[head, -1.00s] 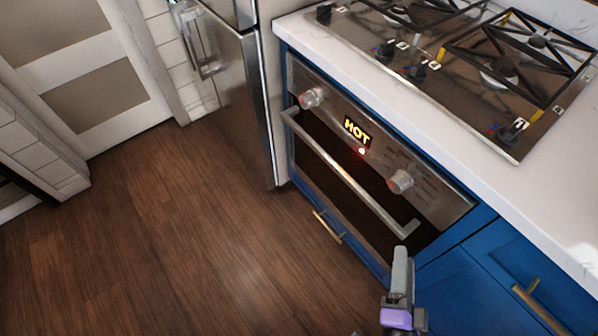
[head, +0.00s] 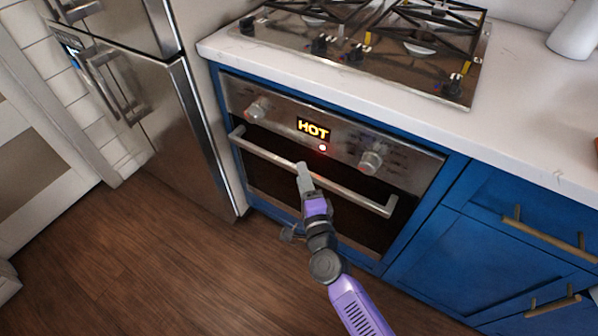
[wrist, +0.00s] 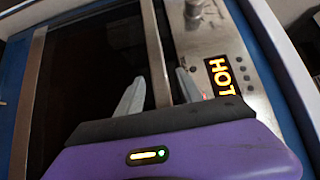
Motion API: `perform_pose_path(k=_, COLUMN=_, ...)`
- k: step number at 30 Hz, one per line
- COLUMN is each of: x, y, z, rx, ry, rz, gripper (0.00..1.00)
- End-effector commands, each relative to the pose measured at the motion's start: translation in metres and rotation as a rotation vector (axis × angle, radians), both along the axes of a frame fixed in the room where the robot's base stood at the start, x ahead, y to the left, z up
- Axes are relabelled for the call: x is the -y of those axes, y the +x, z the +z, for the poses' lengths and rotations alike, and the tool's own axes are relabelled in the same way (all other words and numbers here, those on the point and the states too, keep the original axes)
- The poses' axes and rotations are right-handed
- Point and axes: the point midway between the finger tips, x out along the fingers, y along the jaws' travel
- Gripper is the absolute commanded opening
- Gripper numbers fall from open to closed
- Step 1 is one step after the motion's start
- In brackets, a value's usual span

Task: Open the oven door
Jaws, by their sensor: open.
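The oven (head: 275,168) is built into the blue cabinet under the counter, its door shut, with a lit "HOT" display (head: 313,128). Its long metal handle (head: 262,150) runs across the top of the door. My gripper (head: 303,170) is at the middle of the handle in the head view. In the wrist view the handle (wrist: 157,60) passes between the two open fingers of my gripper (wrist: 160,92), with the "HOT" display (wrist: 221,77) beside them. The fingers are apart, and I cannot tell whether either touches the bar.
A steel fridge (head: 165,120) stands left of the oven. A gas cooktop (head: 385,50) sits on the white counter (head: 520,140) above. Blue drawers with brass handles (head: 545,237) are at the right. The wooden floor (head: 150,265) in front is clear.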

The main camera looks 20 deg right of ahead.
Motion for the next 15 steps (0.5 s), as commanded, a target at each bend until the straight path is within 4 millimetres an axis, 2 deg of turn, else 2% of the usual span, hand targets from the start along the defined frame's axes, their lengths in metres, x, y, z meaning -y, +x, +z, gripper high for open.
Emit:
perform_pose_path(k=6, x=0.003, y=0.020, z=0.000, rx=0.000, ry=-0.001, rz=0.000, gripper=0.44)
perform_pose_path(k=15, x=0.003, y=0.023, z=0.000, rx=0.000, ry=-0.001, rz=0.000, gripper=0.44)
